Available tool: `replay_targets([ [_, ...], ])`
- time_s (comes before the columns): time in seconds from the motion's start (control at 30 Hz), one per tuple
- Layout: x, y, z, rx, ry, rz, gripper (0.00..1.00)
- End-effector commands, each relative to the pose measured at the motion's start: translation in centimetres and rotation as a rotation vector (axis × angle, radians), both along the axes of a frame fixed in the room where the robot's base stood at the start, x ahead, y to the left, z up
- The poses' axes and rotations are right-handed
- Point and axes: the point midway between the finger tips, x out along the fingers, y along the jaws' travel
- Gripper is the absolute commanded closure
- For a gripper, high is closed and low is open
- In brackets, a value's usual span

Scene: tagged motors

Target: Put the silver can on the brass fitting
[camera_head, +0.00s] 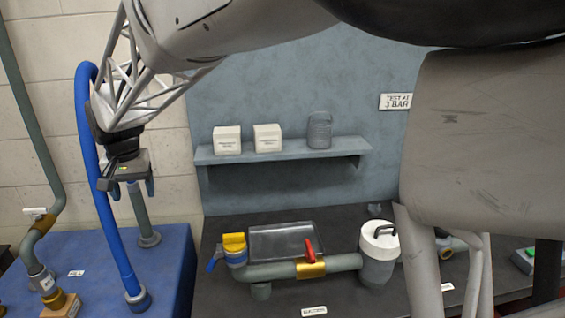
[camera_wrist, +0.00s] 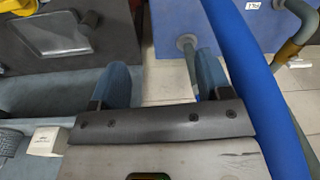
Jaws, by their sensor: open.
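The grey, silver-looking can (camera_head: 320,130) stands upright at the right end of the wall shelf in the head view. A ribbed grey shape at the left edge of the wrist view (camera_wrist: 8,145) appears to be it, cut off. A brass fitting (camera_head: 55,300) sits on a small wooden block at the lower left; another brass-coloured body (camera_head: 311,268) is on the bench pipe under a red lever. I cannot tell which is meant. My gripper (camera_head: 132,188) hangs at the left beside the blue hose, pointing down, open and empty. Its blue-grey fingers (camera_wrist: 165,82) are apart.
Two white boxes (camera_head: 227,140) (camera_head: 267,138) stand left of the can on the shelf (camera_head: 285,155). The blue hose (camera_head: 105,200) arches close to my gripper. A white-lidded canister (camera_head: 379,255) and pipework stand on the dark bench. A blue table (camera_head: 185,280) is at left.

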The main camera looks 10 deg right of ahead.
Motion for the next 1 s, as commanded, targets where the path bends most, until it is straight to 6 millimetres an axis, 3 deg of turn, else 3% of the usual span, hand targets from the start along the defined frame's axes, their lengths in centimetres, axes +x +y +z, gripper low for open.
replay_targets([
  [0.03, -0.3, -2.4, 0.9, 0.006, -0.01, -0.01, 0.29],
  [0.1, -0.8, -5.3, 1.4, 0.007, -0.017, -0.017, 0.29],
  [0.5, -6.0, -20.7, 3.1, 0.011, -0.059, -0.058, 0.29],
  [0.8, -12.1, -30.2, 2.7, 0.007, -0.094, -0.089, 0.29],
  [1.0, -16.8, -35.4, 1.7, 0.0, -0.117, -0.109, 0.29],
])
